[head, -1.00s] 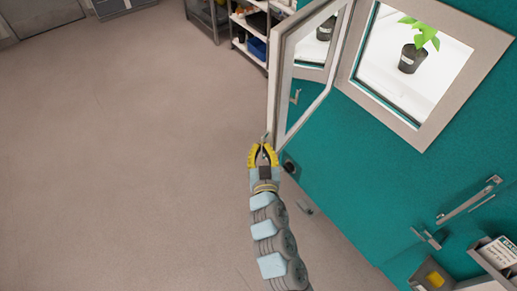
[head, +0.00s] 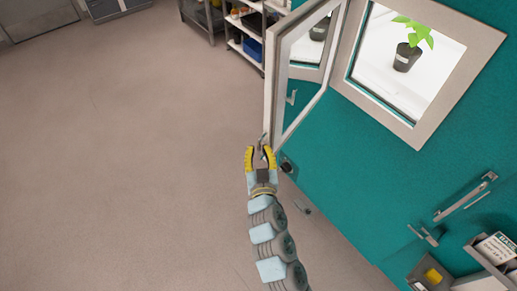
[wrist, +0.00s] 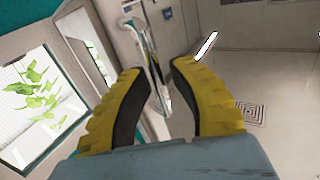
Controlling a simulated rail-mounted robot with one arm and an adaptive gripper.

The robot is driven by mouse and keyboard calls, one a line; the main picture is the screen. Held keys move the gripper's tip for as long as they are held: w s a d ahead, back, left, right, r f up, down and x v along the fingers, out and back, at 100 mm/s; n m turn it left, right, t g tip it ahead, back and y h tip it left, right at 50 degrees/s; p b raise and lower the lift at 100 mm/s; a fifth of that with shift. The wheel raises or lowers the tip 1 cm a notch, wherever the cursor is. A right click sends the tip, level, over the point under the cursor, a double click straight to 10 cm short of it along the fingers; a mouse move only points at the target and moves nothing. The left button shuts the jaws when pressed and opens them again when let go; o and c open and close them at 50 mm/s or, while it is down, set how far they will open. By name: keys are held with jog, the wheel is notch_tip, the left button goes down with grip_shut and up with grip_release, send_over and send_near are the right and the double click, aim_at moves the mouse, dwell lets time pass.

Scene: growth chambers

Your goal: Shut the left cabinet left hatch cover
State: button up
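The hatch cover (head: 271,92) is a pale-framed glazed door, swung wide open from the square window opening (head: 430,135) in the teal cabinet wall. A small handle (head: 263,139) sits at its lower free corner in the head view. My gripper (head: 261,150) is at that corner, yellow fingers apart, with the handle at or just beyond the tips. In the wrist view my gripper (wrist: 157,68) is open, and a silver handle (wrist: 153,62) shows between and beyond its fingers. Whether a finger touches the handle I cannot tell. The window opening (wrist: 38,105) also shows at left.
A potted plant (head: 407,52) stands inside the chamber behind the window. Wall handles (head: 465,198) and document holders (head: 495,258) are on the teal wall at lower right. A shelf rack (head: 243,35) stands at the back. The floor at left is clear.

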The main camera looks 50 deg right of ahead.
jog(key=v, duration=1.1)
jog(key=shift+s+a, duration=0.1)
jog(key=shift+s, duration=0.05)
dwell(0.5)
